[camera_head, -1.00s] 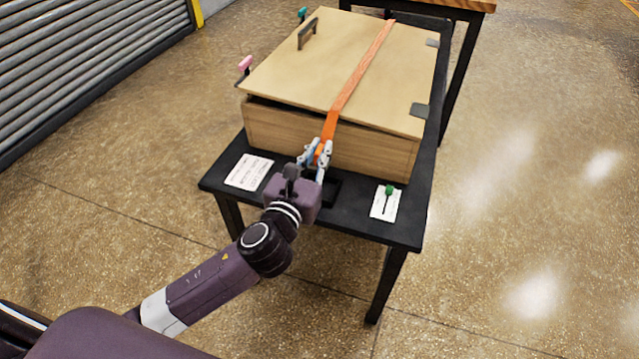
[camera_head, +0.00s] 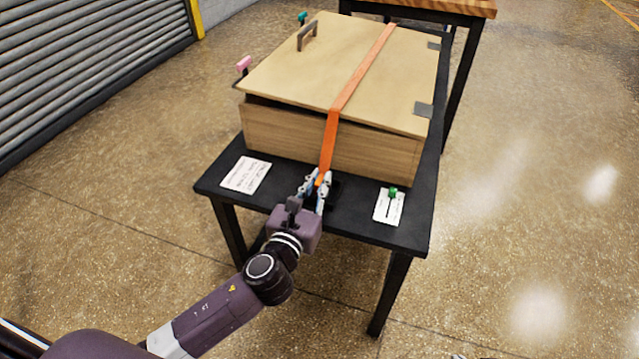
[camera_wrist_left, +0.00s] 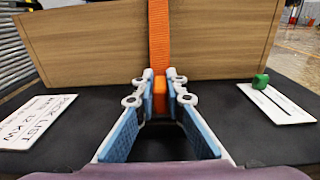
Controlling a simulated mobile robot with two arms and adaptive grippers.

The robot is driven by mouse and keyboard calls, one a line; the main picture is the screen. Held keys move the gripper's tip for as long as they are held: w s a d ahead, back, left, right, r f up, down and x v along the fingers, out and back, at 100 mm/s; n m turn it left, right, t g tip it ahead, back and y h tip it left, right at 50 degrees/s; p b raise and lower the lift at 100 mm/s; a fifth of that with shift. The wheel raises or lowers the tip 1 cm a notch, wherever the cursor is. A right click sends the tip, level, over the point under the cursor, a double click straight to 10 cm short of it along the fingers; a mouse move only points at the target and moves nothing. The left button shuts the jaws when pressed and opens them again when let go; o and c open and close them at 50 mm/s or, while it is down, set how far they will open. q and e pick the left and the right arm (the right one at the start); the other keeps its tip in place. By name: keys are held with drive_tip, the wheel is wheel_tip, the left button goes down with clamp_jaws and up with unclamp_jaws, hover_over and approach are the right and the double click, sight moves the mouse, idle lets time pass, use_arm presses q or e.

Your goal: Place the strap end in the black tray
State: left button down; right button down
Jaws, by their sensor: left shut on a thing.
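An orange strap (camera_head: 347,92) runs over the lid of a wooden box and hangs down its near side. My left gripper (camera_head: 319,184) is shut on the strap end, in front of the box near the table's front edge. In the left wrist view the strap end (camera_wrist_left: 159,92) sits between the fingertips (camera_wrist_left: 159,88). The black tray (camera_head: 333,194) is a dark shape on the table at the gripper, mostly hidden by it. In the wrist view a dark recess shows between and below the fingers. My right gripper is not in view.
The wooden box (camera_head: 270,130) with its lid (camera_head: 300,75) fills most of the black table (camera_head: 225,190). A printed sheet (camera_head: 246,175) lies left of the gripper. A white card with a green knob (camera_head: 391,205) lies right. A pink-handled lever (camera_head: 243,64) is at the box's left.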

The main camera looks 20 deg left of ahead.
use_arm(q)
drive_tip(key=shift+f, duration=0.1)
drive_tip(key=c, duration=2)
unclamp_jaws()
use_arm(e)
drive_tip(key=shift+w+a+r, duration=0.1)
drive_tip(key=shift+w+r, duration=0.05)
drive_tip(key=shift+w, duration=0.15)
